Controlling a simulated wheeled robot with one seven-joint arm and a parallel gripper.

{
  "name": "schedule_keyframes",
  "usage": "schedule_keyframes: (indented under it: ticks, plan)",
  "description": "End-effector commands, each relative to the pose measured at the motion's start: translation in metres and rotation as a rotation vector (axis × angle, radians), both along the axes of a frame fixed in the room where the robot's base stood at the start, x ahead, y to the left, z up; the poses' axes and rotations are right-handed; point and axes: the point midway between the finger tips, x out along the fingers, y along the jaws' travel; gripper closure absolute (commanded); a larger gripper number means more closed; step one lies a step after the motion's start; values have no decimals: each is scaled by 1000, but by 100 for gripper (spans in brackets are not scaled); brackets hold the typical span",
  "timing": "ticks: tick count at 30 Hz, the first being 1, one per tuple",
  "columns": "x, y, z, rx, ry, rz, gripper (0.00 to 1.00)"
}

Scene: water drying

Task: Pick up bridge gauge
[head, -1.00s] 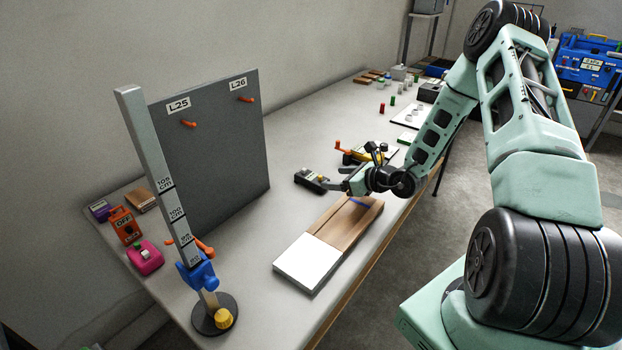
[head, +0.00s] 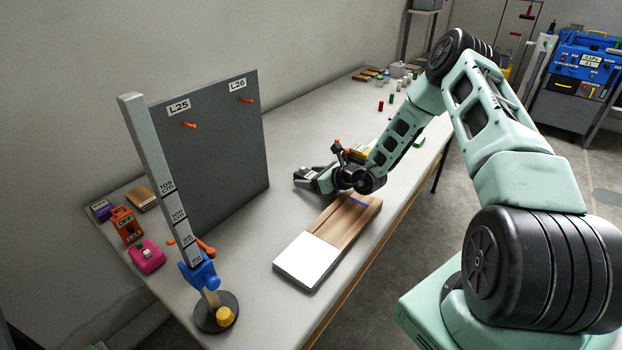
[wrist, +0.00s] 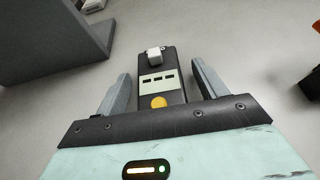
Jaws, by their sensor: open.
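In the head view the gauge (head: 301,174) is mostly covered by my gripper (head: 311,180), which is low over the table. The fingers are open and I see no grip on the gauge.
A wooden board with a white end (head: 308,261) lies in front of my gripper. A grey upright panel (head: 215,150) with orange pegs stands to the left, near a tall marked post (head: 150,150). Small coloured items are farther back.

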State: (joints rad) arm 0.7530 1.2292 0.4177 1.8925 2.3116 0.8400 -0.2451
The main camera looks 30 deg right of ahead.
Motion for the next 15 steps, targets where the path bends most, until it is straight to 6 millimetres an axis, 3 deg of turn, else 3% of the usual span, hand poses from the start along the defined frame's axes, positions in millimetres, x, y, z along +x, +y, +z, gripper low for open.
schedule_keyframes:
  ticks: [2,7,15]
  plan:
    - [0,0,0,0,0,0,35]
    - [0,0,0,0,0,0,82]
    - [0,0,1,0,-2,0,84]
